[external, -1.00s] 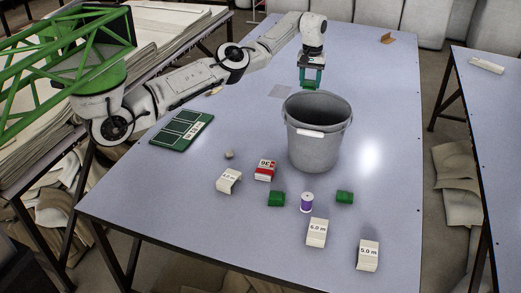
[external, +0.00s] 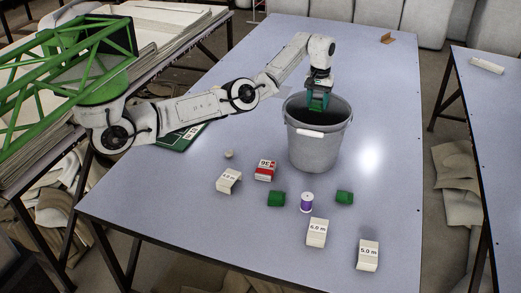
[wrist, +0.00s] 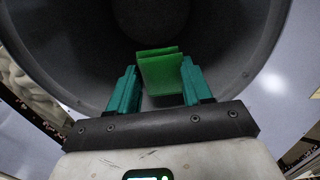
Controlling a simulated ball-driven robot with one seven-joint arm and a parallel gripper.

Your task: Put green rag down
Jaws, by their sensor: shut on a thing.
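My gripper (external: 319,103) is over the mouth of the grey bucket (external: 316,150), at its rear left side. In the wrist view my gripper (wrist: 157,85) is shut on a folded green rag (wrist: 160,70), held between the two teal fingers. The dark inside of the bucket (wrist: 225,60) surrounds the rag in that view. In the external view the held rag is mostly hidden by the fingers.
A purple spool (external: 307,202) stands between the two table rags. A red and white box (external: 265,171) and white labelled blocks (external: 317,232) are at the front. A green mat (external: 183,137) lies at the left, partly behind my arm. The table right of the bucket is clear.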

